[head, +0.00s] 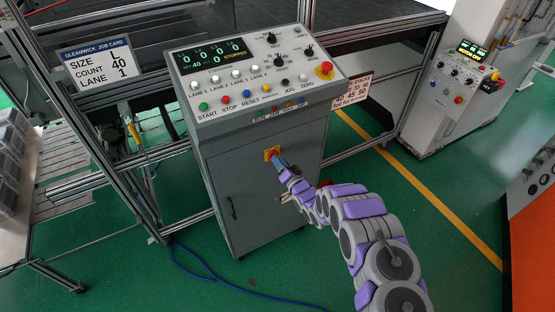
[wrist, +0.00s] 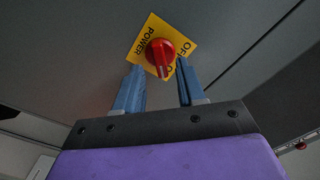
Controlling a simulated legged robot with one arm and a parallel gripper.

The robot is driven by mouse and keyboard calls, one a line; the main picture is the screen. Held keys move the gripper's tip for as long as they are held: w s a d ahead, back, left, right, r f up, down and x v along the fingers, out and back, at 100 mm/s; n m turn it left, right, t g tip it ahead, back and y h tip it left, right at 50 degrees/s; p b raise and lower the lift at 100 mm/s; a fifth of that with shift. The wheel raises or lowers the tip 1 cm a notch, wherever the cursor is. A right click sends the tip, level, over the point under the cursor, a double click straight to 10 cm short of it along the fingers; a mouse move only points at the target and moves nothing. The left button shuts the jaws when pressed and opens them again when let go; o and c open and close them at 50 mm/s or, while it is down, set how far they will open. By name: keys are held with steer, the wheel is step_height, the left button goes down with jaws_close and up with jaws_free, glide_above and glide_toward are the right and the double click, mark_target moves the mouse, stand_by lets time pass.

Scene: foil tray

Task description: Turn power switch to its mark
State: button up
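The power switch is a red knob (wrist: 160,54) on a yellow plate (wrist: 139,43). The plate reads POWER on one side and OFF on another, with one more letter partly covered near the knob. In the wrist view the plate looks tilted and the knob's bar points down toward my gripper. In the head view the yellow plate (head: 268,153) is on the upper front of the grey cabinet. My gripper (wrist: 159,68) is open, with a blue finger on each side of the knob's lower end and gaps between. In the head view my gripper (head: 279,164) partly covers the knob.
The grey cabinet (head: 222,175) carries a sloped control panel (head: 225,85) with several buttons and a red stop button (head: 324,69). A job card (head: 97,63) hangs on the frame at left. A blue cable (head: 215,274) lies on the green floor.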

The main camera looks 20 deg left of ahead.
steer(key=v, duration=1.4)
steer(key=shift+s+p, duration=0.2)
steer(key=shift+p, duration=0.15)
steer(key=shift+d+f, duration=0.1)
steer(key=shift+d, duration=0.05)
